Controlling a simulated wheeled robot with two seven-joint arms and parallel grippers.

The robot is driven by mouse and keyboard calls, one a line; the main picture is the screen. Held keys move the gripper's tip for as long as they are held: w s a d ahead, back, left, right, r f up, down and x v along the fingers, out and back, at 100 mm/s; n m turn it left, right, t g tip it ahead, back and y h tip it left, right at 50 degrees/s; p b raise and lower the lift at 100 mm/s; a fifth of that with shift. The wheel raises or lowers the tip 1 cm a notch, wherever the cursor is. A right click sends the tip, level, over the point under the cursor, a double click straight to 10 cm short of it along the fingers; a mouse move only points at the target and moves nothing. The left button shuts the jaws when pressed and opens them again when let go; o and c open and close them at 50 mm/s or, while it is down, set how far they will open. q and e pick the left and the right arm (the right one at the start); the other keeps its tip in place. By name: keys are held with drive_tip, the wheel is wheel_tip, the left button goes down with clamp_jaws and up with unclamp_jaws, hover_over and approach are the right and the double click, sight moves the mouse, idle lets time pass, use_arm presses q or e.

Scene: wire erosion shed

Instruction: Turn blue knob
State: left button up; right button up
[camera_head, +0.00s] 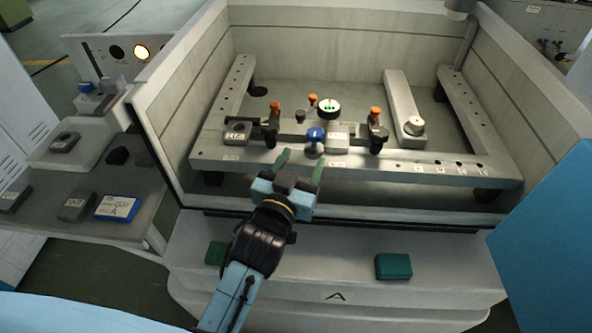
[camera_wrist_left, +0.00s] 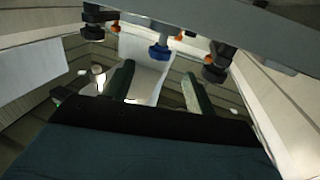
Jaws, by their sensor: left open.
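The blue knob (camera_head: 315,134) sits on the front rail of the metal frame inside the machine tank, near its middle. It also shows in the left wrist view (camera_wrist_left: 159,52), beyond the fingers and between them. My left gripper (camera_head: 301,166) is open and empty, with two green fingers pointing toward the rail. It is just in front of and below the knob, apart from it. The fingers also show in the left wrist view (camera_wrist_left: 157,85). My right gripper is not in view.
Orange-topped clamps (camera_head: 271,124) (camera_head: 376,130) stand left and right of the knob. A grey labelled block (camera_head: 338,143) is close on its right. The tank's front ledge holds two green blocks (camera_head: 394,266) (camera_head: 216,253). A side shelf at left carries a blue-and-white box (camera_head: 118,208).

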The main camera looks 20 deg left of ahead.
use_arm(q)
drive_tip(key=shift+s+a, duration=0.1)
drive_tip(key=shift+s, duration=1.15)
idle(0.7)
